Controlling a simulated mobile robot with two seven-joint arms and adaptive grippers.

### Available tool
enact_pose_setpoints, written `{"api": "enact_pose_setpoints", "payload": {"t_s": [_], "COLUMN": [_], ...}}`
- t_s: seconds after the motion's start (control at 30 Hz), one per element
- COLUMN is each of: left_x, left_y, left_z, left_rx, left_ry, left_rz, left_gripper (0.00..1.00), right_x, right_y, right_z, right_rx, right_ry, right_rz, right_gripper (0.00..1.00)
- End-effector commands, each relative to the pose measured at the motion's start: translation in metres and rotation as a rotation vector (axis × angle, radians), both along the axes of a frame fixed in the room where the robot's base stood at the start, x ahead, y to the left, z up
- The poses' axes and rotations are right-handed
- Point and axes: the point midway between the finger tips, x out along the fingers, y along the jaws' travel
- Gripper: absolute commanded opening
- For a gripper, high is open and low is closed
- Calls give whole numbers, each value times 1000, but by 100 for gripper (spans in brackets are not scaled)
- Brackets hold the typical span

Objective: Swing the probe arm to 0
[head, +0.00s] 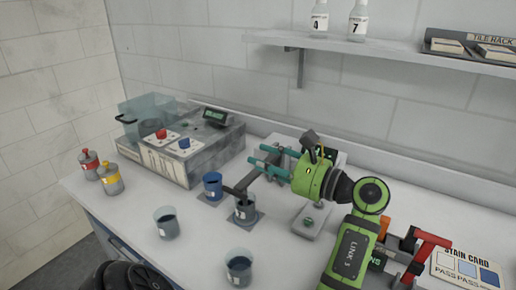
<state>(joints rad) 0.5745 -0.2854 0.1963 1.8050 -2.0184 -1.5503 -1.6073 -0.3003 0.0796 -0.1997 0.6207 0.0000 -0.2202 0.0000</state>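The dark probe arm (243,187) reaches toward the lower left from its mount behind. Its end is over or close beside a beaker of dark liquid (245,212) on a grey pad. A blue cup (212,187) stands on another pad to its left. The probe's mount is partly hidden.
Two beakers (167,223) (239,267) stand in front. A grey unit with a clear tank (180,155) is at the back left, beside red and yellow-topped bottles (88,165) (110,178). A stain card (466,268) lies at right. A shelf (370,50) hangs above.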

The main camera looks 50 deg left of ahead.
Motion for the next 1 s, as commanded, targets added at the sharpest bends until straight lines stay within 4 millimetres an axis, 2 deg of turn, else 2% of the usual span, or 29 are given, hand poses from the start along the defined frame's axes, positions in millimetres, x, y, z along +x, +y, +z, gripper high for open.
{"api": "enact_pose_setpoints", "payload": {"t_s": [0.23,0.47,0.63,1.0], "left_x": [3,3,3,3], "left_y": [-9,-10,-10,-11], "left_z": [0,-1,1,-2], "left_rx": [0,-3,-5,-2], "left_ry": [-1,0,4,3], "left_rz": [-1,-3,-3,-6], "left_gripper": [39,39,39,39], "right_x": [0,0,0,0], "right_y": [0,0,0,0], "right_z": [1,1,10,8], "right_rx": [0,0,0,0], "right_ry": [0,0,0,1], "right_rz": [0,0,0,0], "right_gripper": [40,40,40,40]}}
